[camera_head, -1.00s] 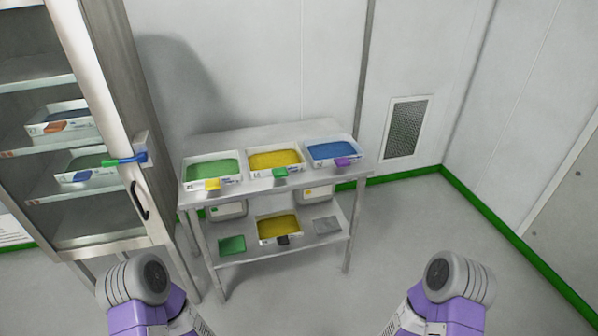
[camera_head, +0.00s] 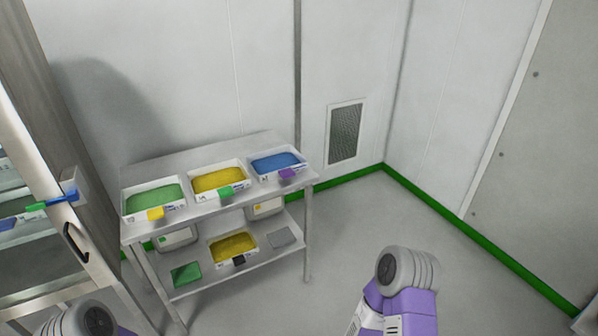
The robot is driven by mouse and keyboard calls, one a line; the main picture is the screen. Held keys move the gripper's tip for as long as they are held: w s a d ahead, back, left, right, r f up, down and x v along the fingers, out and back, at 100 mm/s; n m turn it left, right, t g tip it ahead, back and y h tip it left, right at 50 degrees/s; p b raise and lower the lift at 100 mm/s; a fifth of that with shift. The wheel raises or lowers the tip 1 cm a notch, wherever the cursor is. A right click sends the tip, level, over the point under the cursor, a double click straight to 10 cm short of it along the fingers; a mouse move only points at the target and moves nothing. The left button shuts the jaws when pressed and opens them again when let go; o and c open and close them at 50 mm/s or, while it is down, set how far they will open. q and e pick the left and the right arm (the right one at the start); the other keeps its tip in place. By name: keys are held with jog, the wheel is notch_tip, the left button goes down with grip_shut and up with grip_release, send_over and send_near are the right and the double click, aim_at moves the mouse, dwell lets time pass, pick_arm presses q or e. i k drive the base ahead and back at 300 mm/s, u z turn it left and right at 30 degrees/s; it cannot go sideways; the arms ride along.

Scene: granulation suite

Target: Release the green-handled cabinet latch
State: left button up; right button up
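The cabinet latch (camera_head: 36,206) is at the left edge of the view. It has a green section and a blue section and lies roughly level across the edge of the cabinet door. The blue end meets a grey bracket (camera_head: 72,184) on the door frame. The cabinet (camera_head: 40,110) is cut off by the left edge, and its glass door looks shut. A black pull handle (camera_head: 75,243) sits below the latch. Only links of my two arms show at the bottom, well away from the latch. Neither gripper is in view.
A steel two-shelf table (camera_head: 222,208) stands right of the cabinet. It bears trays of green (camera_head: 153,199), yellow (camera_head: 218,180) and blue (camera_head: 275,163) material. More trays and containers are on its lower shelf. The floor (camera_head: 400,230) to the right is clear.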

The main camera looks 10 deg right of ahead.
aim_at(72, 196)
jog(key=k, duration=1.3)
jog(key=u, duration=0.7)
jog(key=i, duration=1.75)
jog(key=z, duration=0.65)
